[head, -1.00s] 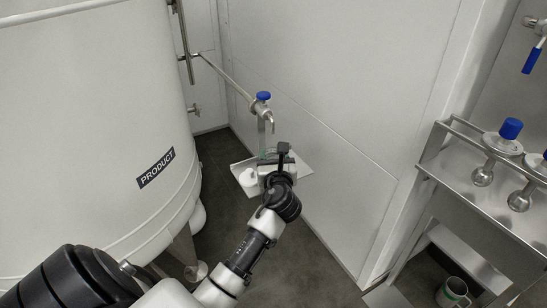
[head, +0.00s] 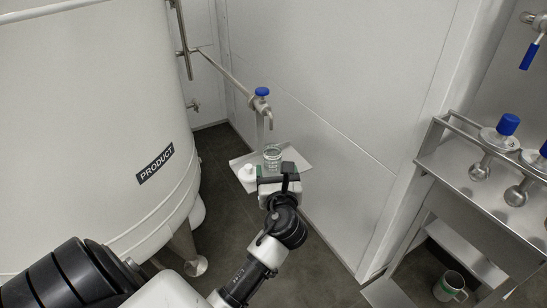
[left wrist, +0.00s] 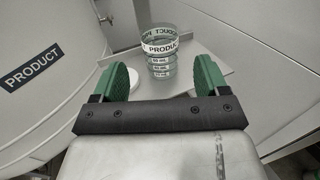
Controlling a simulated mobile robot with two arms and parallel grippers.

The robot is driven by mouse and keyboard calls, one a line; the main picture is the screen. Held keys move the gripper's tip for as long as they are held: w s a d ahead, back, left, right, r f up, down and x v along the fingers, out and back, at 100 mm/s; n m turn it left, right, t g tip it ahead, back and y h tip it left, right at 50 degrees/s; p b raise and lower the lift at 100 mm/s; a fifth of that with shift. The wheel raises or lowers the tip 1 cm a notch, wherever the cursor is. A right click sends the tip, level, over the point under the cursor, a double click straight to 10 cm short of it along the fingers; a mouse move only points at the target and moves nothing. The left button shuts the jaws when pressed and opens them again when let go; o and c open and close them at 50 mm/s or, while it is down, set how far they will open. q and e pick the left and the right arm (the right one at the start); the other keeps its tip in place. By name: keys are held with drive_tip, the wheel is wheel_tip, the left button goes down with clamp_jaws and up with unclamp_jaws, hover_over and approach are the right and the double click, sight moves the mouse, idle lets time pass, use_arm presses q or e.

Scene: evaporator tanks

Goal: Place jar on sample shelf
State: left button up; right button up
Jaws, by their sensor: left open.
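The clear glass jar (head: 272,156) stands upright on a small pale shelf (head: 298,160) by the wall, below a tap. In the left wrist view the jar (left wrist: 161,55) shows a white PRODUCT band and volume marks, and the shelf (left wrist: 208,62) lies under it. A round white lid (head: 247,173) lies at the shelf's left side; it also shows in the left wrist view (left wrist: 119,88). My left gripper (head: 275,172) is open with green finger pads, just on the near side of the jar. The jar appears beyond the fingertips (left wrist: 162,72), apart from both. My right gripper is not in view.
The blue-handled tap (head: 263,98) hangs above the shelf on a pipe from the wall. A large white PRODUCT tank (head: 90,130) fills the left. A metal rack (head: 470,190) with blue-topped fittings stands at right, a mug (head: 449,286) below. Floor between is clear.

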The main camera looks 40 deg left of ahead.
use_arm(q)
drive_tip(key=s+d+f+n+g+h, duration=0.2)
drive_tip(key=s+d+f+n+h, duration=0.1)
drive_tip(key=f, duration=0.8)
drive_tip(key=s+d+f+n+g+h, duration=0.1)
drive_tip(key=s+d+f+n+h, duration=0.2)
drive_tip(key=f, duration=0.9)
drive_tip(key=s+d+f+n+g+h, duration=0.2)
drive_tip(key=s+d+f+n+h, duration=0.15)
drive_tip(key=f, duration=0.75)
drive_tip(key=s+d+f+n+g+h, duration=0.1)
drive_tip(key=s+f+n+g, duration=0.2)
drive_tip(key=s+f+n, duration=0.4)
drive_tip(key=s+d+f+n+g+h, duration=0.1)
drive_tip(key=s+f+n, duration=0.7)
drive_tip(key=s, duration=1.2)
wheel_tip(320, 180, down, 4)
drive_tip(key=shift+s+d+f+g+h, duration=0.2)
drive_tip(key=shift+s+d+g+h, duration=0.35)
drive_tip(key=shift+g, duration=0.65)
